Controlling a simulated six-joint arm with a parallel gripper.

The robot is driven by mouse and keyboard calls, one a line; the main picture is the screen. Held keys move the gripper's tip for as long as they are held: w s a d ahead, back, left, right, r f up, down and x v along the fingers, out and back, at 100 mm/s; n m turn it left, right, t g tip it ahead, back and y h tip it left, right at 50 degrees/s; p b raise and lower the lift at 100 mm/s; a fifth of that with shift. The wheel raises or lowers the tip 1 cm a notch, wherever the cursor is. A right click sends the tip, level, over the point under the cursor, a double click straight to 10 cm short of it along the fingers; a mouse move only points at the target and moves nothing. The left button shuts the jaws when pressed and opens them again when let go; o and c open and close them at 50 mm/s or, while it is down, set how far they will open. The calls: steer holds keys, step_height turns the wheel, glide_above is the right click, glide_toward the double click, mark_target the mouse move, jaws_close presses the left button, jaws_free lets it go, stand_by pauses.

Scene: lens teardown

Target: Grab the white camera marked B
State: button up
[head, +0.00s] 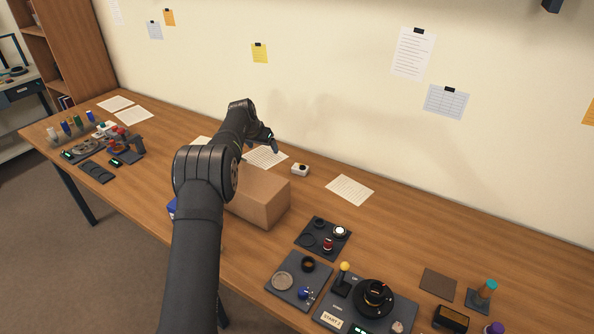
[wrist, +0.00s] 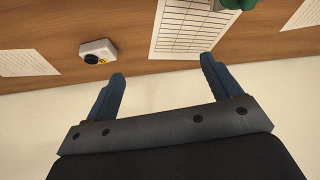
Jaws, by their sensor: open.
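A small white camera (head: 300,170) with a dark lens sits on the table near the wall, right of the cardboard box. In the wrist view the white camera (wrist: 97,48) lies left of and beyond the fingertips and shows a yellow mark. I cannot read a letter B on it. My gripper (wrist: 162,70) is open and empty, with its two blue fingers apart. In the head view my gripper (head: 273,146) is to the left of the camera, near the wall and apart from it.
A cardboard box (head: 262,197) stands beside my arm. Paper sheets (head: 350,189) lie flat near the camera. A green thing (wrist: 236,4) shows at the wrist view's top edge. A dark tray of parts (head: 311,252) lies in front. The wall (head: 330,110) is close behind.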

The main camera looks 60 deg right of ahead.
steer(key=m+g, duration=0.1)
steer(key=m, duration=0.1)
glide_above(300, 167)
steer(key=w+a, duration=0.1)
steer(key=a, duration=0.1)
steer(key=f, duration=0.3)
steer(key=d+f, duration=0.1)
steer(key=f, duration=0.4)
steer(key=shift+s+d+f, duration=0.2)
steer(key=shift+d+f, duration=0.05)
steer(key=shift+f, duration=0.1)
steer(key=shift+d+f, duration=0.3)
steer(key=shift+f, duration=0.25)
steer(key=c, duration=1.1)
